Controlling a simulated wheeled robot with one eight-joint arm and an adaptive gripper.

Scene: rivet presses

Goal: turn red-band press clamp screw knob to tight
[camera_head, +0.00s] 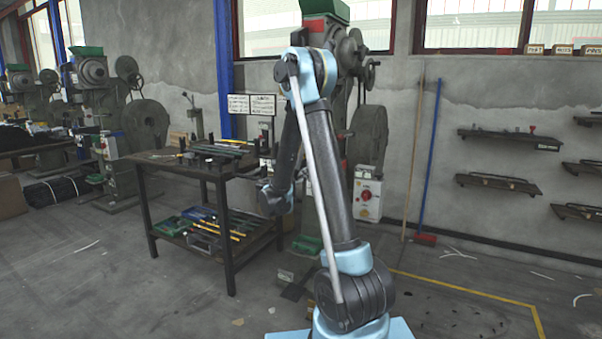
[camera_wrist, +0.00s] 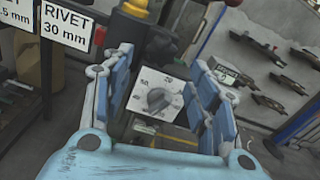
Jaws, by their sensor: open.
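In the wrist view my gripper (camera_wrist: 162,78) is open, its blue fingers apart on the left and right. Between and beyond them is a pale square dial plate (camera_wrist: 157,95) with numbers around a dark grey round knob (camera_wrist: 157,98). Nothing is held, and I cannot tell the distance to the knob or whether it is the clamp screw. In the head view a green press (camera_head: 335,10) with a red patch (camera_head: 318,18) stands behind my arm, which hides much of it. My gripper's fingers cannot be made out there.
A dark workbench (camera_head: 160,172) with tools stands left of my arm. A control box (camera_head: 367,198) with a red button is on the press. A broom (camera_head: 427,170) leans on the wall, and shelves (camera_head: 500,183) hang at right. A rivet sign (camera_wrist: 66,27) is at upper left in the wrist view.

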